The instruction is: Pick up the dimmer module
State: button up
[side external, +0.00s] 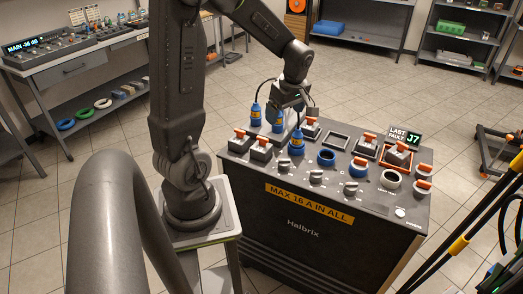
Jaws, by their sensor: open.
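Several grey modules with orange handles sit in the top panel of a dark cabinet (325,205). Two are at the left, a left one (240,139) and one beside it (261,148). Another module (310,128) is at the back, just right of my gripper. At the right are a module (367,145) and one in an orange frame (398,154). No label tells me which is the dimmer module. My gripper (291,107) is open above the back left of the panel, near the blue plugs; its fingertips are small and partly hard to make out.
Blue plugs with cables (255,115) stand upright at the panel's back left; another blue plug (296,143) stands nearer the front. An empty rectangular slot (336,140) lies mid-panel. A small "LAST FAULT J7" display (405,138) stands at the right. A grey rail (105,220) fills the left foreground.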

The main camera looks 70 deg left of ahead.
jog(key=s+a+f+n+g, duration=0.1)
jog(key=s+a+f+n, duration=0.1)
jog(key=a+f+n, duration=0.25)
send_over(260, 145)
jog(key=w+d, duration=0.2)
jog(key=shift+g, duration=0.3)
jog(key=x, duration=0.4)
jog(key=w+d+x, duration=0.1)
jog(key=x, duration=0.2)
jog(key=shift+f, duration=0.3)
jog(key=shift+x, duration=2.95)
jog(key=shift+s, duration=0.15)
